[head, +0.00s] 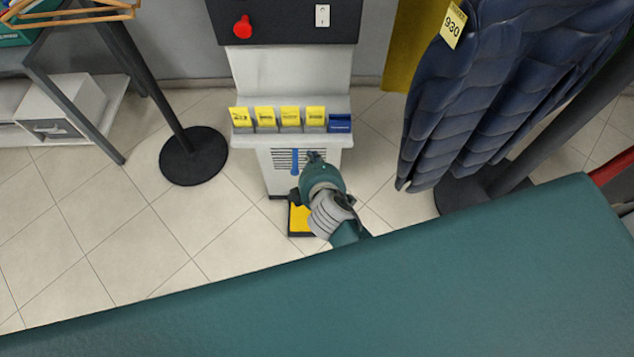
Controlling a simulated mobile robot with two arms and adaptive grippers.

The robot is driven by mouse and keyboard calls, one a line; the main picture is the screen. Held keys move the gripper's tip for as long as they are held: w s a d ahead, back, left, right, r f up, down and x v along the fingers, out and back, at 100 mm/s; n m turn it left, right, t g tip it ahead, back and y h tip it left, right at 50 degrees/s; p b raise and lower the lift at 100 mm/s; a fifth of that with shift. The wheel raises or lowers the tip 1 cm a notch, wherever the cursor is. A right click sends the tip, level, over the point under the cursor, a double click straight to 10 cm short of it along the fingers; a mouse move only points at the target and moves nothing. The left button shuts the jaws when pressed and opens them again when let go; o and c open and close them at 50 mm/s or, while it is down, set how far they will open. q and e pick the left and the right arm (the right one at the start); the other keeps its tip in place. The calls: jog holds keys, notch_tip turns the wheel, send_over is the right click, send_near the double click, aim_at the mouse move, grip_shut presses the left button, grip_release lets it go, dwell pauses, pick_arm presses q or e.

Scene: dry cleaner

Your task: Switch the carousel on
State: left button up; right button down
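A grey control console (290,70) stands at the top centre. Its dark panel (280,27) carries a red knob or button (243,27) on the left and a small white rocker-like switch (322,15) on the right. The switch's setting is too small to tell. My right gripper (313,157) is low in front of the console's slatted lower face, well below the panel and apart from the switch. It is small and seen from behind my arm, so its fingers cannot be made out. My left gripper is not in view.
Yellow cards (290,117) and a blue one (340,123) sit on the console's ledge. Dark blue quilted garments (480,90) tagged 930 hang at right. A black-based post (194,155) stands at left. A large teal surface (400,290) fills the foreground.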

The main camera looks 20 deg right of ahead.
jog(key=s+f+g, duration=0.1)
jog(key=s+f, duration=0.2)
jog(key=f, duration=0.5)
jog(key=shift+f+m+g+y+b, duration=0.15)
jog(key=shift+m+g+y+b, duration=0.15)
jog(key=shift+m+b, duration=0.1)
jog(key=shift+s+d, duration=0.1)
jog(key=shift+d, duration=0.05)
